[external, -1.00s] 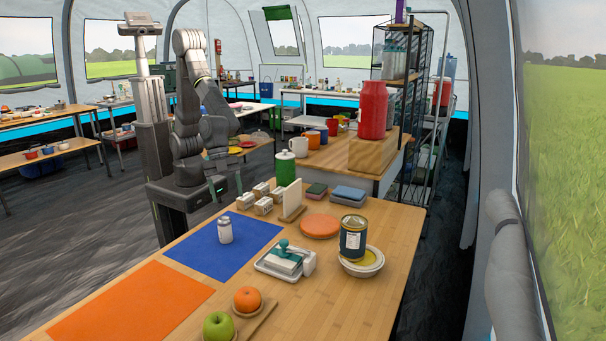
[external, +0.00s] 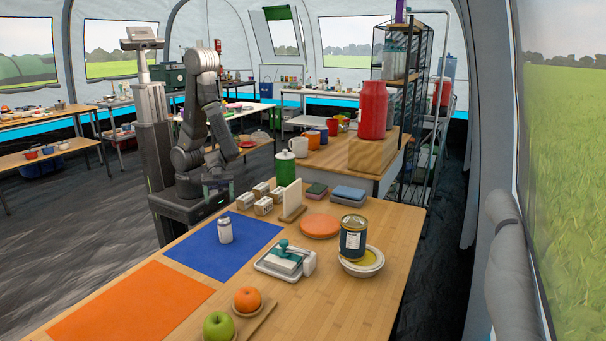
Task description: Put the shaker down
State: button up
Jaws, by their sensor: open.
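The shaker (external: 225,230), a small white container with a greyish top, stands upright on the blue mat (external: 205,259) on the wooden table. Nothing touches it. My gripper (external: 218,190) is behind the shaker and above it in the picture, near the table's far left edge. It is open, and I see nothing in it. Its fingers are small and dark against my own base, so their detail is hard to make out.
An orange mat (external: 130,305) lies in front of the blue one. White blocks (external: 263,205), a green bottle (external: 285,172), a butter dish (external: 284,261) and a tin (external: 352,238) stand to the right. A green apple (external: 218,326) and an orange (external: 247,299) sit at the front.

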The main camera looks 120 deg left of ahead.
send_near(225, 226)
jog(key=x, duration=0.3)
jog(key=shift+s+d, duration=0.15)
jog(key=shift+d, duration=0.15)
jog(key=shift+x, duration=3.15)
jog(key=shift+a, duration=0.15)
jog(key=c, duration=1.2)
